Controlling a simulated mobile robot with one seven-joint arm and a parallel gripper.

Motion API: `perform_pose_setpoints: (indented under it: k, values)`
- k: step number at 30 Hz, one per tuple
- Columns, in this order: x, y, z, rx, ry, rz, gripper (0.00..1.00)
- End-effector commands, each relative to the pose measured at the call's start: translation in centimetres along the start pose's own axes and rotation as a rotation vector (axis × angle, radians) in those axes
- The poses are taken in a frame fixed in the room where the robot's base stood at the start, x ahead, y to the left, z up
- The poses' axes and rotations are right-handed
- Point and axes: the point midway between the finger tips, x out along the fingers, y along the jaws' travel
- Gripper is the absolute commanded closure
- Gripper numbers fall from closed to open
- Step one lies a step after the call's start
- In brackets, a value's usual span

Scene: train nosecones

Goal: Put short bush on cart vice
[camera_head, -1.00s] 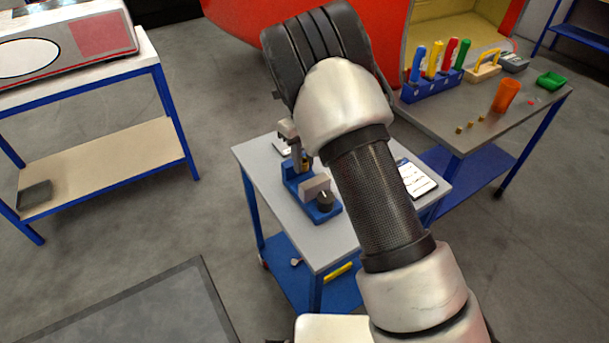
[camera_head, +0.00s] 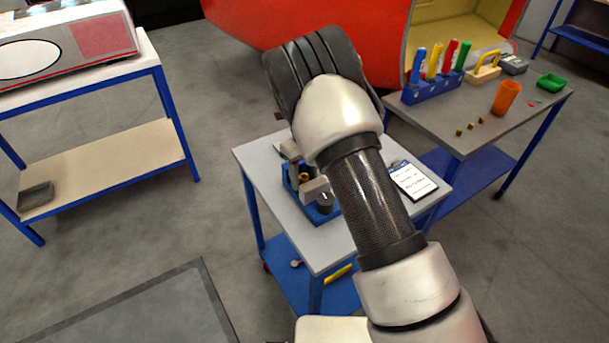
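The cart vice (camera_head: 324,213) is blue with grey jaws. It stands on the grey top of the small cart (camera_head: 263,166), partly hidden by my arm. A small brass-coloured piece (camera_head: 304,177) shows at the vice, close to its jaw; I cannot tell whether it is the short bush, or whether it is held or resting. A grey part of my gripper (camera_head: 290,151) shows just above the vice. The rest of the gripper is hidden behind my arm, so its opening does not show. Several small brass bushes (camera_head: 471,127) stand on the right table.
The right table (camera_head: 445,128) also bears a blue rack (camera_head: 432,92) with coloured tools, an orange cup (camera_head: 506,97) and a green tray (camera_head: 551,81). A clipboard (camera_head: 413,181) lies on the cart's right side. A blue-framed bench (camera_head: 100,165) stands at left, with clear floor between.

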Motion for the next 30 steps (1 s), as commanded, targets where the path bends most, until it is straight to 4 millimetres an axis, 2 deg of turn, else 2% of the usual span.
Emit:
perform_pose_setpoints:
  k: [7, 11, 14, 24, 30]
  values:
    - [-0.1, 0.0, 0.0, 0.000, 0.000, 0.000, 0.56]
    - [-0.9, 0.0, 0.1, 0.000, -0.002, -0.001, 0.56]
    - [-2.4, 0.0, 0.1, 0.000, -0.004, -0.001, 0.56]
    - [-9.6, 0.0, 0.1, 0.000, -0.003, -0.001, 0.56]
    - [-11.9, 0.0, 0.0, 0.000, -0.001, -0.001, 0.56]
